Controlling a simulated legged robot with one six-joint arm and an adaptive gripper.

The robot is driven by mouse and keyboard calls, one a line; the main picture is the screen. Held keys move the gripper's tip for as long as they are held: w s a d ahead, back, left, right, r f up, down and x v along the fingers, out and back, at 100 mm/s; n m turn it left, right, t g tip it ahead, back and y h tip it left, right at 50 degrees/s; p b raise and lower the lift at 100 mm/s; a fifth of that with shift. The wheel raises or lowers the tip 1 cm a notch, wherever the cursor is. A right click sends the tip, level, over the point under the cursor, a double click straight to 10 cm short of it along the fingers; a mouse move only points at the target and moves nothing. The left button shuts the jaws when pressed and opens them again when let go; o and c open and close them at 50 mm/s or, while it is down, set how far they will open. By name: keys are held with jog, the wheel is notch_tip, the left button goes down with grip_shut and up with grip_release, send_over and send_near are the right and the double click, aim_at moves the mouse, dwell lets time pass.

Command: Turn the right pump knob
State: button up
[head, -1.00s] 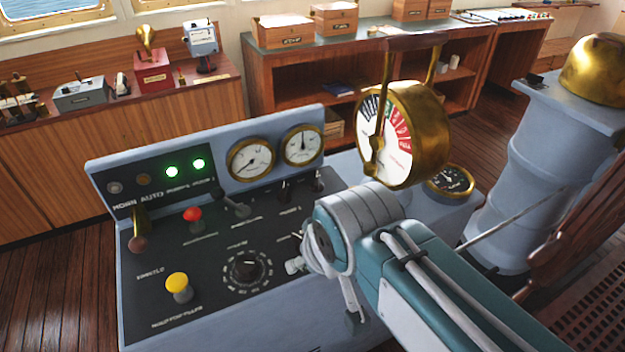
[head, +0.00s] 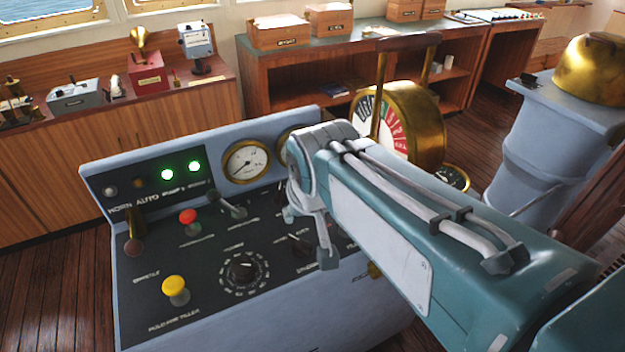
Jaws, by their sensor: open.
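The grey console (head: 100,240) has a black sloped control panel. A round black dial knob (head: 243,270) with white marks sits at its lower middle. A smaller black knob (head: 299,244) is to its right, close under my arm. The labels are too small to tell which control is the right pump knob, and my arm covers the panel's right part. My teal arm reaches over the panel from the right.
A yellow button (head: 174,286), a red button (head: 188,217) and a grey lever (head: 233,206) stand up from the panel. A brass telegraph (head: 430,125) stands behind my arm.

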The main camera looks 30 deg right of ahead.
jog(key=w+d+f+m, duration=0.1)
jog(key=w+d+f, duration=0.1)
jog(key=w+d, duration=0.35)
jog(key=w+d+f+m+g+h, duration=0.1)
jog(key=w+d+f+m, duration=0.15)
jog(key=w, duration=0.55)
jog(key=w+d+f+m, duration=0.1)
jog(key=w+d+f, duration=0.15)
jog(key=w, duration=0.35)
jog(key=x, duration=0.3)
jog(key=d+x, duration=0.1)
jog(key=x, duration=0.6)
jog(key=shift+w+d+f, duration=0.2)
jog(key=shift+d+f, duration=0.05)
grip_shut()
